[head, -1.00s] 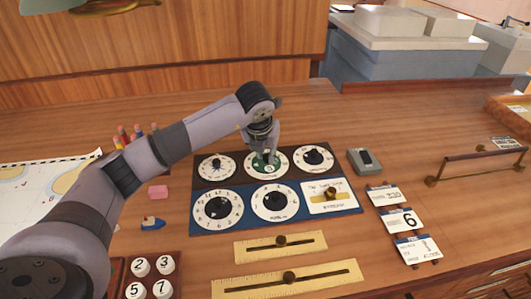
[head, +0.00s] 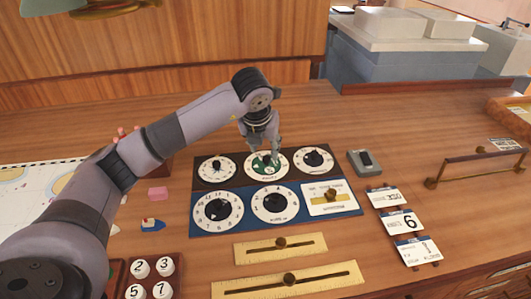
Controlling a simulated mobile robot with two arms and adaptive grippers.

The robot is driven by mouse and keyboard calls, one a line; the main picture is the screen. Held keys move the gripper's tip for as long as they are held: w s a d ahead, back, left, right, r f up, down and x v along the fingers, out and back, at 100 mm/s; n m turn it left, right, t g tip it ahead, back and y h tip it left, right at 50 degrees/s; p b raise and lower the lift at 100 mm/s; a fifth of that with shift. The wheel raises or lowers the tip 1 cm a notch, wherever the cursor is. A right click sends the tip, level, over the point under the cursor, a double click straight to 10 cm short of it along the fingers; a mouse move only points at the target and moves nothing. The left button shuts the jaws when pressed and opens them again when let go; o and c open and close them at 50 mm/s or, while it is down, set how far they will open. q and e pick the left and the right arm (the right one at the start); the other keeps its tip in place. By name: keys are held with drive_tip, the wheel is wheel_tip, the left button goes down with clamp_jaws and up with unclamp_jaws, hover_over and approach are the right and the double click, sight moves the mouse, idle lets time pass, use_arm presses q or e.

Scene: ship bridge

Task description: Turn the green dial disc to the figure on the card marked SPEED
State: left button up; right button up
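The green dial disc (head: 265,164) sits in the middle of a white ring of figures, in the top row of the dark panel. Its setting is too small to read. My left gripper (head: 265,155) is just above it, pointing down, with its fingers apart and nothing seen held between them. The fingers partly cover the dial. Three cards stand at the right: a top card (head: 385,197), a middle card (head: 404,222) with a large 6, and a bottom card (head: 417,251). I cannot read which is marked SPEED. My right gripper is not in view.
Black-knobbed dials (head: 217,167) (head: 313,159) flank the green one. Blue-panel dials (head: 217,210) (head: 275,204) lie in front. Brass slider plates (head: 280,248) (head: 287,279) are nearer. A grey switch box (head: 364,162) and a brass-footed rail (head: 482,167) lie right.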

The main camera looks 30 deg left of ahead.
use_arm(q)
drive_tip(key=v, duration=0.8)
drive_tip(key=shift+f, duration=0.1)
